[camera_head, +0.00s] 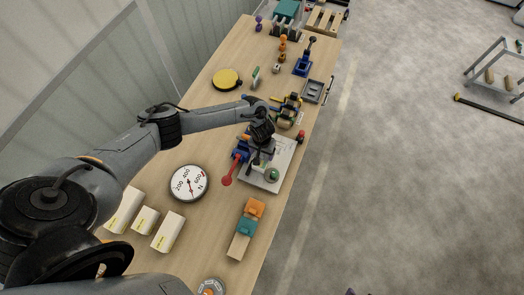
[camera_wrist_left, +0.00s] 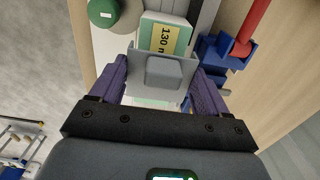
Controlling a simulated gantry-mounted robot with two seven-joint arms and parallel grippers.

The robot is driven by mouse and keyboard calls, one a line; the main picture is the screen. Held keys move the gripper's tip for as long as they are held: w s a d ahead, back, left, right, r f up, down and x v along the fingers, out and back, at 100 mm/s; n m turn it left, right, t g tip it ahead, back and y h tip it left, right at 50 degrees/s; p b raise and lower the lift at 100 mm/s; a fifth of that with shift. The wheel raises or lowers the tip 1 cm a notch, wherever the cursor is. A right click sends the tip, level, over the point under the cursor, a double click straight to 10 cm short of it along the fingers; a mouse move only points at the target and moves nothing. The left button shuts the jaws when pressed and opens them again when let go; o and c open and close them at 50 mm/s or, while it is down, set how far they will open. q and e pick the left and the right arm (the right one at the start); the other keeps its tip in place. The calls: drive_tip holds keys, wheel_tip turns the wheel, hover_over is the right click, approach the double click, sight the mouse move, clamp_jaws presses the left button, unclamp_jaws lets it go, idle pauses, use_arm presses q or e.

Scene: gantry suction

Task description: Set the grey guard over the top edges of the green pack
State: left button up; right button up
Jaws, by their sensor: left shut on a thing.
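My left gripper (camera_wrist_left: 165,85) has its two purple fingers shut on the grey guard (camera_wrist_left: 165,72), a folded grey piece with a raised block in its middle. The green pack (camera_wrist_left: 150,40), pale green and white with a yellow label, lies directly behind the guard in the left wrist view. A pale green edge also shows below the guard. I cannot tell whether guard and pack touch. In the head view my left gripper (camera_head: 262,157) points down over a pale plate and hides most of guard and pack. Small dark tips at the bottom edge may be my right gripper (camera_head: 361,292).
The pale plate (camera_head: 284,160) carries a green knob (camera_head: 271,175). A blue clamp with a red handle (camera_head: 227,180) stands close beside the gripper. A round dial (camera_head: 189,183), white boxes (camera_head: 168,232) and orange and teal blocks (camera_head: 247,227) stand nearer. Tools crowd the table farther back.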

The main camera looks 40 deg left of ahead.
sight(262, 156)
idle(0.5)
use_arm(q)
drive_tip(key=shift+p, duration=0.55)
drive_tip(key=shift+f+b, duration=0.3)
drive_tip(key=shift+f, duration=0.25)
idle(0.5)
drive_tip(key=shift+f+b, duration=0.6)
drive_tip(key=shift+f, duration=0.55)
drive_tip(key=o, duration=1)
drive_tip(key=shift+r, duration=0.5)
wheel_tip(262, 156, up, 10)
drive_tip(key=shift+p, duration=1)
